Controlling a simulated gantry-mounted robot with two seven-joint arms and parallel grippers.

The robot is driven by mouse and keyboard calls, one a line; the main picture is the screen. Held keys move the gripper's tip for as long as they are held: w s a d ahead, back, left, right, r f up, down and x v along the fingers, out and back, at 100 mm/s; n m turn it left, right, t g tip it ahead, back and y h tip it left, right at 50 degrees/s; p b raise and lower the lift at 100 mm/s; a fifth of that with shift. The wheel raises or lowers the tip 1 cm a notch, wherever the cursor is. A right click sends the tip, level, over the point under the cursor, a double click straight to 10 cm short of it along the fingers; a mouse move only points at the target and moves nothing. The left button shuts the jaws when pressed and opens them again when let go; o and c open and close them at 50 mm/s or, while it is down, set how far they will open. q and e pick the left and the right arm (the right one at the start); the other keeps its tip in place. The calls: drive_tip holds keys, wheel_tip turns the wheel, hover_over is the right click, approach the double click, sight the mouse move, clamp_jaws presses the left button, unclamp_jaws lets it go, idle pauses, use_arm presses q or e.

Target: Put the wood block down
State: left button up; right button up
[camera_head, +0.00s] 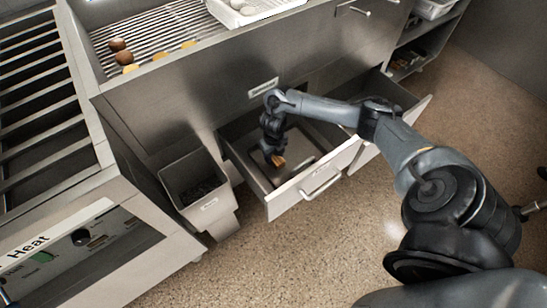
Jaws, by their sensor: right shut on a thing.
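The wood block (279,161) is a small orange-brown piece at the tips of my right gripper (275,157). My right gripper is shut on it and points down inside an open drawer (285,203). Most of the block is hidden by the fingers. I cannot tell whether the block touches the drawer's bottom. The left gripper is not in view.
A second drawer (405,117) stands open to the right. A grey bin (195,182) stands left of the drawer. A metal unit labelled Heat (60,235) is at the left. Several round items (122,57) lie on the slatted counter.

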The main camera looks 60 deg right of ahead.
sight(274, 155)
drive_tip(key=shift+f, duration=0.15)
drive_tip(key=shift+f, duration=0.15)
drive_tip(key=o, duration=1.1)
drive_tip(key=shift+c, duration=0.2)
drive_tip(key=shift+r+p, duration=0.3)
drive_tip(key=shift+r, duration=0.1)
wheel_tip(274, 155, up, 12)
drive_tip(key=p, duration=0.6)
drive_tip(key=shift+f+p, duration=0.2)
drive_tip(key=shift+p, duration=0.15)
